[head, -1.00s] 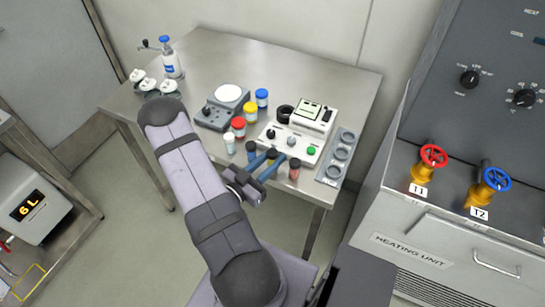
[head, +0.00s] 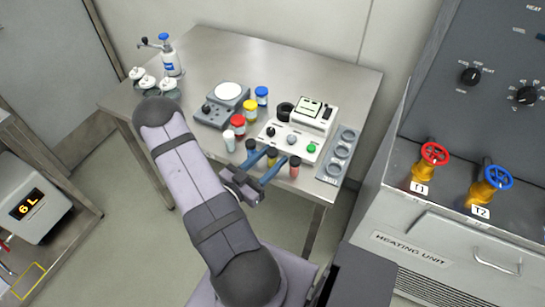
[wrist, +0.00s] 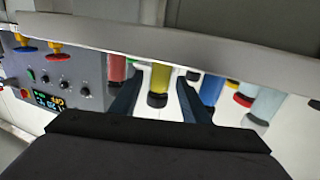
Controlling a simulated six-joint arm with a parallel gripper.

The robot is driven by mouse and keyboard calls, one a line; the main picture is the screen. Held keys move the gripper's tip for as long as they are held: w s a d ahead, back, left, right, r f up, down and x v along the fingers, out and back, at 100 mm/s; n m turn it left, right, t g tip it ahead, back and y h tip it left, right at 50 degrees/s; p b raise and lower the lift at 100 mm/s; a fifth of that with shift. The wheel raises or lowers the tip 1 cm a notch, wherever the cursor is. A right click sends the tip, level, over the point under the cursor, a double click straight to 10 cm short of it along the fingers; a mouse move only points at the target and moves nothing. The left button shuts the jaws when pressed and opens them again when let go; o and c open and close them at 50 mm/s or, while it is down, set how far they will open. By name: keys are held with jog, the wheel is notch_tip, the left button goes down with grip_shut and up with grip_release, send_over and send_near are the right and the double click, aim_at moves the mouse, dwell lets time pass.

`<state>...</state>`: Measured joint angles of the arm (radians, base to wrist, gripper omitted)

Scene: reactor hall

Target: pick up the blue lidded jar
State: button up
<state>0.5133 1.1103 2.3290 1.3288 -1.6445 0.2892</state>
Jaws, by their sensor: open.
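The blue-lidded jar (head: 261,97) stands upright on the steel table, at the back of a short row of lidded jars. I cannot make it out for certain in the wrist view. My gripper (head: 274,157) is open at the table's front edge, well in front of the jar and to its right in the head view. In the wrist view, my gripper (wrist: 158,80) has a black-capped yellow vial (wrist: 160,84) showing between its fingers. I cannot tell whether the vial is really between them or beyond, and the fingers are not closed on it.
A yellow-lidded jar (head: 250,111) and a red-lidded jar (head: 238,125) stand in front of the blue-lidded one. A scale (head: 223,107) is to its left, a white instrument (head: 314,115) to its right. A red vial (head: 294,167) stands near the front edge. The table's back is clear.

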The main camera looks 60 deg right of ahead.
jog(key=b+v, duration=0.2)
jog(key=v, duration=0.3)
jog(key=shift+o, duration=0.5)
jog(key=shift+b+v, duration=0.45)
jog(key=shift+v, duration=0.4)
jog(key=shift+s+r, duration=0.1)
jog(key=shift+r, duration=0.05)
jog(key=shift+w, duration=0.3)
jog(key=b, duration=0.3)
send_near(260, 141)
jog(key=shift+s+d+r, duration=0.25)
jog(key=shift+s+r, duration=0.1)
jog(key=shift+r, duration=0.1)
jog(key=shift+s+d+r, duration=0.3)
jog(key=shift+s+r, duration=0.05)
jog(key=shift+r, duration=0.15)
jog(key=shift+x, duration=0.8)
jog(key=shift+p+x, duration=1.45)
jog(key=shift+x, duration=1.45)
jog(key=shift+f, duration=0.1)
